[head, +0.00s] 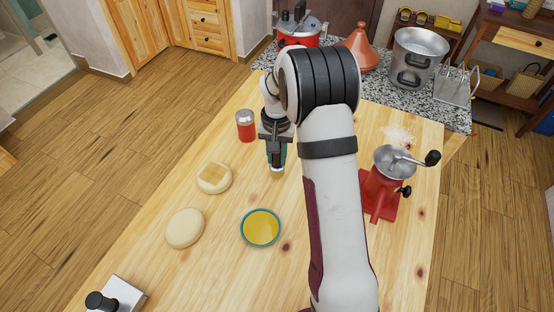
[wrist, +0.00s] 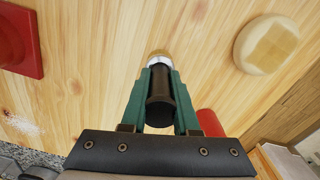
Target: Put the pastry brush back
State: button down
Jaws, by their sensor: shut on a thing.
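My gripper (head: 277,155) is shut on the pastry brush (head: 277,171) and holds it over the wooden table, with its pale tip pointing down. In the wrist view, the brush's dark handle (wrist: 160,98) sits between the green fingers (wrist: 160,80), with a light band and tan tip beyond them. A bowl of yellow liquid (head: 261,228) with a teal rim stands below and slightly left of the gripper in the head view. A round dough piece with a yellow glazed patch (head: 214,186) lies to the left; it also shows in the wrist view (wrist: 268,44).
A plain dough round (head: 185,228) lies nearer the front. A red canister with a grey top (head: 245,127) stands close left of my gripper. A red hand mill (head: 384,185) stands right, beyond my arm. A metal box with a black knob (head: 117,298) is at lower left.

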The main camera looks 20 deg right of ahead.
jog(key=shift+f, duration=0.95)
jog(key=shift+f, duration=0.1)
jog(key=c, duration=0.7)
grip_release()
jog(key=shift+o, duration=0.2)
